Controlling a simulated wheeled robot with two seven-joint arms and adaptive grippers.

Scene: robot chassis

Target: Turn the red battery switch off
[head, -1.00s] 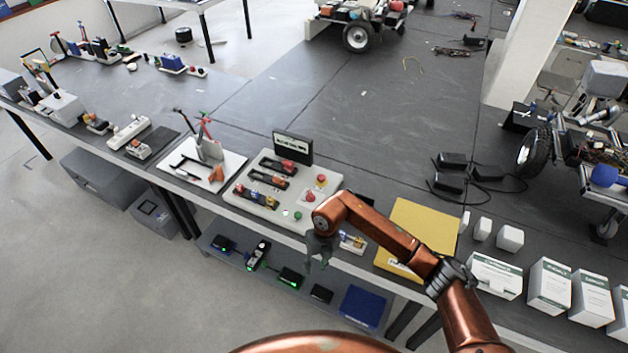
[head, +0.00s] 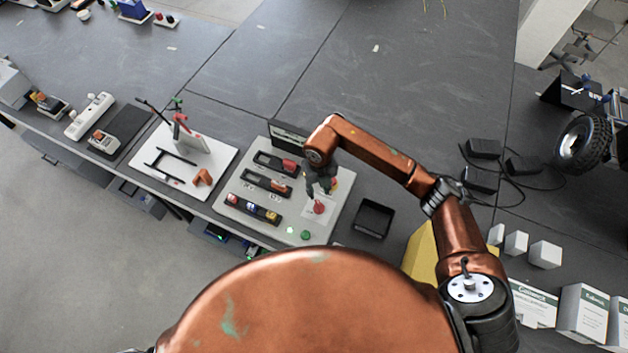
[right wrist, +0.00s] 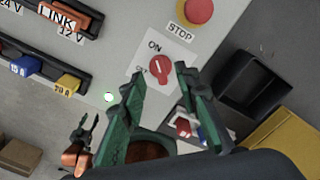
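The red battery switch (head: 319,208) is a round red knob on a white label on the pale control panel (head: 283,232). In the right wrist view the knob (right wrist: 161,69) has a pale mark running roughly up and down; ON is printed above it and OFF to its left. My right gripper (head: 321,186) is over the panel beside the knob. In the right wrist view its green fingers (right wrist: 158,77) are open and empty, with the knob between and beyond the tips. A small gripper, seemingly my left one (right wrist: 85,128), shows low with parted fingers.
A red STOP button (right wrist: 196,10) on yellow is close to the switch. Rocker and fuse rows (head: 266,183) lie on the panel's left. A black tray (head: 374,219) and a yellow sheet (head: 420,252) are to the right.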

